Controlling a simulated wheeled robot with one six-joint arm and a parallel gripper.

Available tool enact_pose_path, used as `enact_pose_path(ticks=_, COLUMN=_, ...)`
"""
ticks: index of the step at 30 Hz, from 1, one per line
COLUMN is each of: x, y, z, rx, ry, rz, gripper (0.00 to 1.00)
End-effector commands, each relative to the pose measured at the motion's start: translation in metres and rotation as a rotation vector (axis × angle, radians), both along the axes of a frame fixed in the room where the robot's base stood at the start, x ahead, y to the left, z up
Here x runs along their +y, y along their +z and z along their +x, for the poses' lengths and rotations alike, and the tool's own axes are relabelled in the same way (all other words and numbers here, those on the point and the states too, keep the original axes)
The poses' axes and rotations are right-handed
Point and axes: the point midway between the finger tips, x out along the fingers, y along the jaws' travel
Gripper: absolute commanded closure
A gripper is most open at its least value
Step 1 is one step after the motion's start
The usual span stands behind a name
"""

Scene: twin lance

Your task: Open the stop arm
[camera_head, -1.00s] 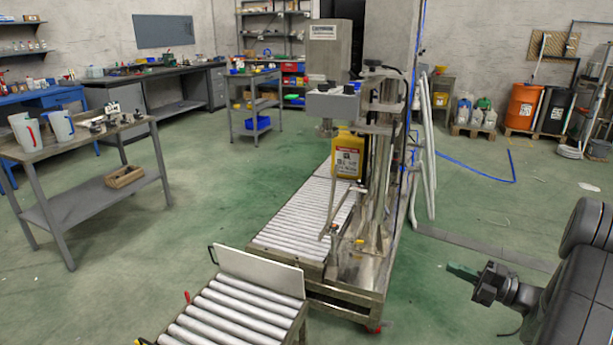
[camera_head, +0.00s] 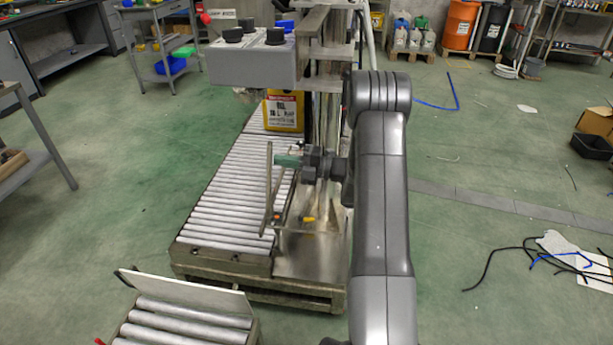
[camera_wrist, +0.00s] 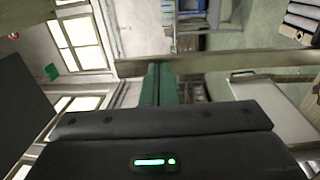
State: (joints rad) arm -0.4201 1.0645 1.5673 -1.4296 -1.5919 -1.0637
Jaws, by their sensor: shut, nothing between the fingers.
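The stop arm looks like the thin metal bar (camera_head: 268,188) standing at the right side of the roller conveyor, beside the filling machine. It also shows in the wrist view as a long beam (camera_wrist: 225,63) across the picture, just past my fingertips. My gripper (camera_head: 278,160) has green fingers, shut together and empty, pointing left at the upper part of the bar. The fingers show in the wrist view (camera_wrist: 157,72) too, ending at the beam. I cannot tell whether they touch it.
A yellow canister (camera_head: 284,112) stands on the roller conveyor (camera_head: 228,190) under the grey filling head (camera_head: 250,62). A second roller section (camera_head: 180,325) with an upright white plate (camera_head: 188,296) lies at the front.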

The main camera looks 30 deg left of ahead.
Motion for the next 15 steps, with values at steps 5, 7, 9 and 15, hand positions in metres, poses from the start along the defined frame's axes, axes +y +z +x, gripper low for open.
enact_pose_path(ticks=5, x=0.0057, y=0.0007, z=-0.0018, rx=0.000, ry=0.000, rz=0.000, gripper=1.00)
enact_pose_path(ticks=7, x=0.0058, y=0.0007, z=-0.0018, rx=0.000, ry=0.000, rz=0.000, gripper=1.00)
enact_pose_path(ticks=9, x=0.0057, y=0.0006, z=-0.0018, rx=0.000, ry=0.000, rz=0.000, gripper=1.00)
enact_pose_path(ticks=15, x=0.0091, y=0.0017, z=-0.0031, rx=-0.006, ry=0.002, rz=-0.011, gripper=1.00)
